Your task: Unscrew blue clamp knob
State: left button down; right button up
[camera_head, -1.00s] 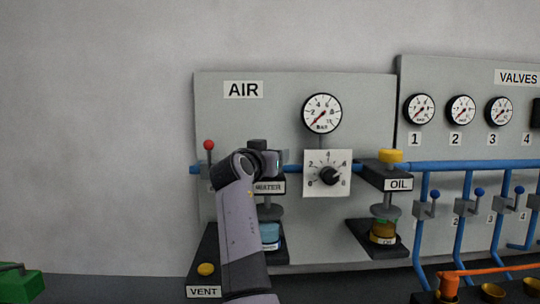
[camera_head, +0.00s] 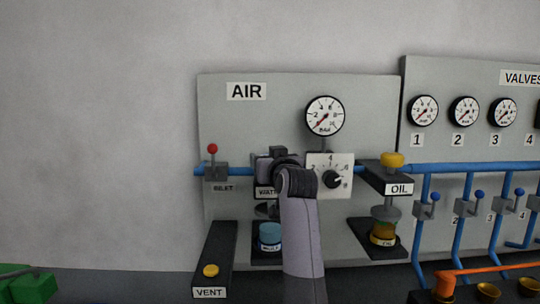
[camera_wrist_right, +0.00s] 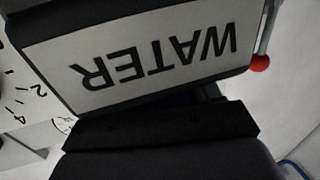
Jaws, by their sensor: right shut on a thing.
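My right gripper (camera_head: 277,158) is at the top of the water station, above the WATER label (camera_head: 266,192), which is partly covered by my arm. It is shut on the blue clamp knob, which its body hides in the head view. In the right wrist view, the WATER label (camera_wrist_right: 155,55) appears upside down and large, right by the dark gripper (camera_wrist_right: 165,130). The knob cannot be made out clearly there. The blue water bowl (camera_head: 270,237) stands below on the lower bracket. My left gripper is not in view.
A pressure gauge (camera_head: 325,116) and a regulator dial (camera_head: 334,178) are close on the right. The oil station with its yellow knob (camera_head: 392,160) is farther right. The red-tipped inlet lever (camera_head: 212,149) and yellow vent button (camera_head: 211,271) are left.

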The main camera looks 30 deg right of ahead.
jog(key=n+y, duration=0.2)
jog(key=y, duration=0.1)
jog(key=shift+t, duration=0.4)
jog(key=n+y, duration=0.2)
jog(key=y, duration=0.1)
jog(key=shift+a+y+b, duration=0.1)
jog(key=shift+y+b, duration=0.2)
jog(key=shift+y, duration=0.1)
jog(key=n+y, duration=0.1)
jog(key=y, duration=0.1)
jog(key=n+y+b, duration=0.1)
jog(key=y, duration=0.1)
jog(key=n+g+y, duration=0.1)
jog(key=n, duration=0.1)
jog(key=shift+a+y+b, duration=0.3)
jog(key=shift+y, duration=0.1)
jog(key=shift+s+a+r+n+g+y+b, duration=0.1)
jog(key=shift+a+n+g+y+b, duration=0.1)
jog(key=shift+n+g+y, duration=0.65)
jog(key=shift+a+n+g+y+b, duration=0.1)
jog(key=shift+n+g+y+b, duration=0.2)
jog(key=shift+n+y, duration=0.6)
jog(key=shift+g+y, duration=0.25)
jog(key=shift+y, duration=0.3)
jog(key=o, duration=1)
jog(key=shift+a, duration=0.1)
